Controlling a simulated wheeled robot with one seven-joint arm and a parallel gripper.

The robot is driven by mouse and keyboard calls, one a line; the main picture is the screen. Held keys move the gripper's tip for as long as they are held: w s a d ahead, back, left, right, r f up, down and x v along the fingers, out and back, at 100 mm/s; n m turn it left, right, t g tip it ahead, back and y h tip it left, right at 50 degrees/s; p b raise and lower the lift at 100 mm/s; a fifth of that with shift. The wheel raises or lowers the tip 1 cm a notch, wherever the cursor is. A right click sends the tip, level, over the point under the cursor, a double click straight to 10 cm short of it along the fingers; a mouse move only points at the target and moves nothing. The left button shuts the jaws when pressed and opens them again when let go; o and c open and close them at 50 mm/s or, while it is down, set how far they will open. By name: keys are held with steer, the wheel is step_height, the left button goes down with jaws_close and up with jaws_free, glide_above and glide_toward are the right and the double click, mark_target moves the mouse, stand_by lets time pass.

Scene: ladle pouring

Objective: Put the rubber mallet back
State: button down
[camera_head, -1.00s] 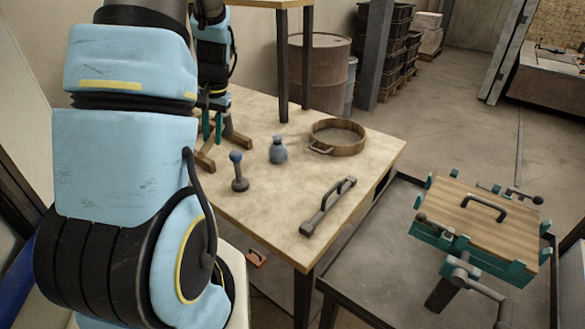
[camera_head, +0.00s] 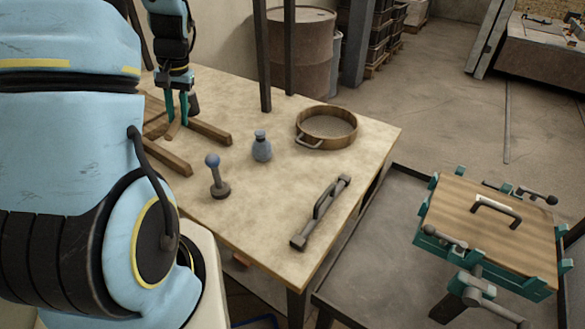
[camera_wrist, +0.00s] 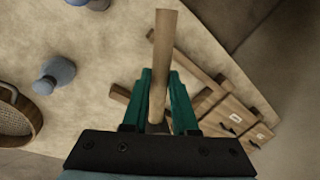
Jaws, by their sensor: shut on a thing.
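My gripper (camera_head: 176,106), with teal fingers, is shut on the rubber mallet's wooden handle. The handle (camera_wrist: 163,50) stands between the fingers in the wrist view and sticks out beyond them. A wooden rack with two rails (camera_head: 208,130) lies on the table under and around the gripper. It also shows in the wrist view (camera_wrist: 190,66). I cannot tell whether the mallet touches it.
A clamped wooden mould (camera_head: 490,225) stands at the right.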

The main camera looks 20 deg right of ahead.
steer(key=s+d+f+m+b, duration=0.1)
steer(key=s+d+f+b, duration=0.1)
steer(key=s+d, duration=0.85)
steer(key=s+d+f+m+b, duration=0.1)
steer(key=s+d+f+b, duration=0.1)
steer(key=s+d, duration=0.8)
steer(key=shift+w+d+f+p, duration=0.4)
steer(key=shift+w+d+f, duration=0.15)
steer(key=shift+f, duration=1)
steer(key=shift+w+d+f+p, duration=0.4)
steer(key=shift+d+f, duration=0.2)
steer(key=shift+f, duration=1)
steer(key=shift+w+d+f+p, duration=0.35)
steer(key=shift+w+d+f, duration=0.2)
steer(key=shift+f, duration=1)
steer(key=shift+f, duration=0.2)
steer(key=c, duration=0.7)
jaws_free()
steer(key=shift+r, duration=0.1)
